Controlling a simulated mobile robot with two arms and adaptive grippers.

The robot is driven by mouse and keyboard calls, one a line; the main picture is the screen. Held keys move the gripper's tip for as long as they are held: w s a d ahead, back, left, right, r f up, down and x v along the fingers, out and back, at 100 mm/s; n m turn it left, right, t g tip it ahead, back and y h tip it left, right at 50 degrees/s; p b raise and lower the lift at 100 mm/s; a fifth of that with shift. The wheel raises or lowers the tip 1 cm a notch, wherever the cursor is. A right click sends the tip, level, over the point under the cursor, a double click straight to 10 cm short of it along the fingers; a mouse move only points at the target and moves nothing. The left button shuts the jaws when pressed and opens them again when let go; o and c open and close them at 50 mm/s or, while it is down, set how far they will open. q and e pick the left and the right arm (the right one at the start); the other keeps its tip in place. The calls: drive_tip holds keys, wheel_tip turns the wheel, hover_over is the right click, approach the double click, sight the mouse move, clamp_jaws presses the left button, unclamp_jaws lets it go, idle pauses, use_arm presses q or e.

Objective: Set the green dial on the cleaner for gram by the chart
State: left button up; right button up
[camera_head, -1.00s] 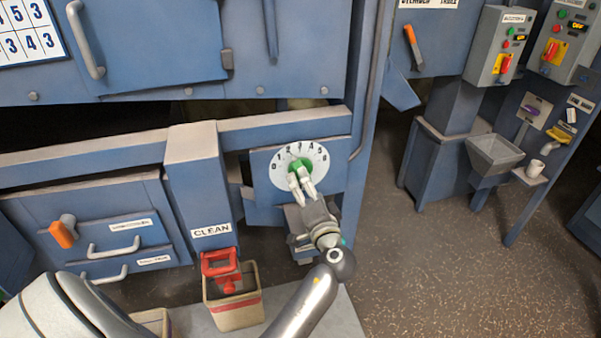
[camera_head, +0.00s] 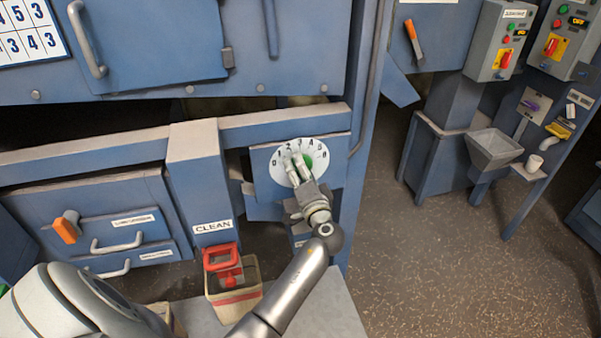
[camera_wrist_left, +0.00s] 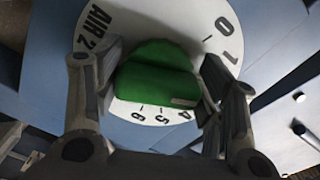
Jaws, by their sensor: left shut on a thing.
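The green dial (camera_head: 309,160) sits on a round white numbered scale (camera_head: 322,158) on a blue panel. My left gripper (camera_head: 297,167) reaches it from below and covers part of it. In the left wrist view the dial (camera_wrist_left: 158,82) is a green bar knob between the two fingers (camera_wrist_left: 157,85), which are shut on it. The scale (camera_wrist_left: 222,50) there reads "AIR 2". A pale mark on the knob lies at its end near the 4. The number chart (camera_head: 30,35) is cut off at the top left; rows of digits show. My right gripper is not in view.
A CLEAN label (camera_head: 213,227) is on the blue post above a bin (camera_head: 235,305) with a red handle. Drawers (camera_head: 125,228) with an orange lever are at left. Control boxes (camera_head: 500,40) and a grey hopper (camera_head: 494,148) stand at right. Floor at right is clear.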

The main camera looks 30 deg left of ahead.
use_arm(q)
drive_tip(key=shift+c, duration=0.7)
drive_tip(key=shift+r+m, duration=0.1)
drive_tip(key=shift+m, duration=2.4)
drive_tip(key=o, duration=1)
drive_tip(key=v, duration=1.2)
